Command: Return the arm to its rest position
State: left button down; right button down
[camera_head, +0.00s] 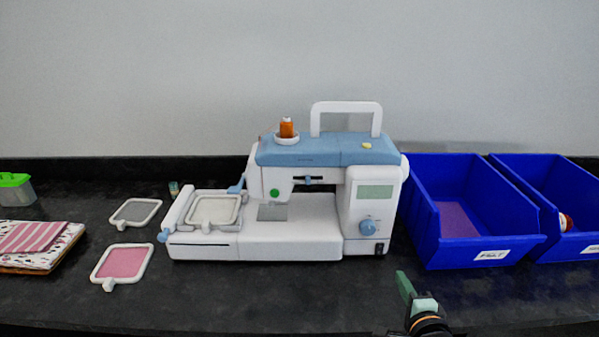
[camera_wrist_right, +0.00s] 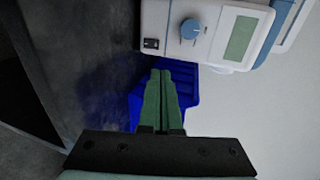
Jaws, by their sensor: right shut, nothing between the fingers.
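My right gripper (camera_head: 405,284) is at the bottom of the head view, right of centre, in front of the sewing machine (camera_head: 292,243). Its green fingers are shut with nothing between them. The fingers (camera_wrist_right: 162,82) also show in the right wrist view, together, with a blue bin (camera_wrist_right: 188,82) behind them and the machine's dial side (camera_wrist_right: 215,12) above. In the head view the gripper is apart from the machine and the bins. My left gripper is in neither view.
Two blue bins (camera_head: 427,225) (camera_head: 549,222) stand right of the machine. Hoops with grey (camera_head: 134,212) and pink fabric (camera_head: 122,263), folded fabric (camera_head: 38,245) and a green-lidded box (camera_head: 15,190) lie left. The black counter (camera_head: 250,300) is clear in front of the machine.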

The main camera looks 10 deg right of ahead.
jog(key=s+a+f+n+g+y, duration=0.1)
jog(key=s+a+f+n+g, duration=0.3)
jog(key=s+n, duration=0.35)
jog(key=s+a+f+n+g+y, duration=0.1)
jog(key=s+a+f+n+g, duration=0.2)
jog(key=s+n, duration=0.45)
jog(key=s+a+f+n+g+y, duration=0.2)
jog(key=s+a+f+n+g, duration=0.2)
jog(key=s+n, duration=0.35)
jog(key=w+a+f+t+y+p, duration=0.1)
jog(key=w+a+f+t+p, duration=0.2)
jog(key=a+f+t+p, duration=0.1)
jog(key=shift+w+a+f+t+y+p, duration=0.25)
jog(key=shift+a+f+t+y+p, duration=0.15)
jog(key=shift+f+t+p, duration=0.3)
